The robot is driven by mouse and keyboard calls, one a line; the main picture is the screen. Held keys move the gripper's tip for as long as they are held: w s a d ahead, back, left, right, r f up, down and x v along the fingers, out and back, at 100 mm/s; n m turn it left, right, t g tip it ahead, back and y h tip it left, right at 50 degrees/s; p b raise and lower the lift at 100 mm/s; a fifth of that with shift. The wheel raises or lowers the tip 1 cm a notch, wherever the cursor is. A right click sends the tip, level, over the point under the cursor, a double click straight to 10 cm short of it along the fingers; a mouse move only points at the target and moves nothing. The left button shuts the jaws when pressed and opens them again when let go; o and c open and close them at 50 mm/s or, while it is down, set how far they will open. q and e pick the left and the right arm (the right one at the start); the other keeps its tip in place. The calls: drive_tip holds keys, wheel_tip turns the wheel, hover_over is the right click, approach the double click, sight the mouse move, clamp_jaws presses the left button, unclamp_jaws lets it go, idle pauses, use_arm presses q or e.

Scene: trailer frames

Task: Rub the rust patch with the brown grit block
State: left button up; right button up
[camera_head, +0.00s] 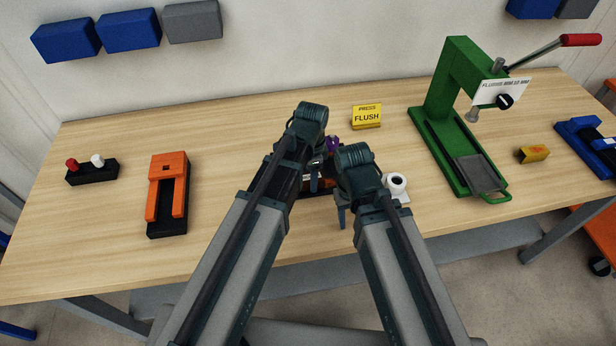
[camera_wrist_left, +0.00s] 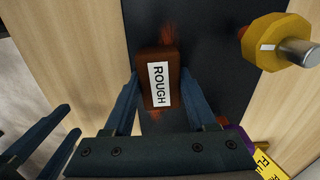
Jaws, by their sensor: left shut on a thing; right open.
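My left gripper (camera_wrist_left: 158,100) is shut on the brown grit block (camera_wrist_left: 158,75), which has a white label reading ROUGH. The block lies over a dark plate (camera_wrist_left: 215,90); I cannot tell whether it touches. Reddish rust (camera_wrist_left: 163,36) shows on the plate beyond the block, with a little more at its near end. The block covers the part between. In the head view the left gripper (camera_head: 314,184) is mostly hidden by my arms. My right gripper (camera_head: 341,212) is open and empty close beside it, and its fingers also show at the lower left of the wrist view.
A yellow knob (camera_wrist_left: 264,42) on a metal shaft is right of the plate. A white round item (camera_head: 397,184) and a green press (camera_head: 452,115) are to the right, an orange-and-black fixture (camera_head: 167,190) to the left.

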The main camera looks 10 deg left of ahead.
sight(322, 175)
use_arm(q)
drive_tip(key=shift+w+d, duration=0.3)
drive_tip(key=shift+d, duration=0.45)
drive_tip(key=shift+w+d, duration=0.25)
drive_tip(key=shift+d, duration=0.5)
drive_tip(key=shift+d, duration=0.1)
drive_tip(key=shift+w+d+f, duration=0.1)
drive_tip(key=shift+w+d, duration=0.1)
drive_tip(key=shift+d, duration=0.6)
drive_tip(key=shift+w+d, duration=0.2)
drive_tip(key=shift+d, duration=0.55)
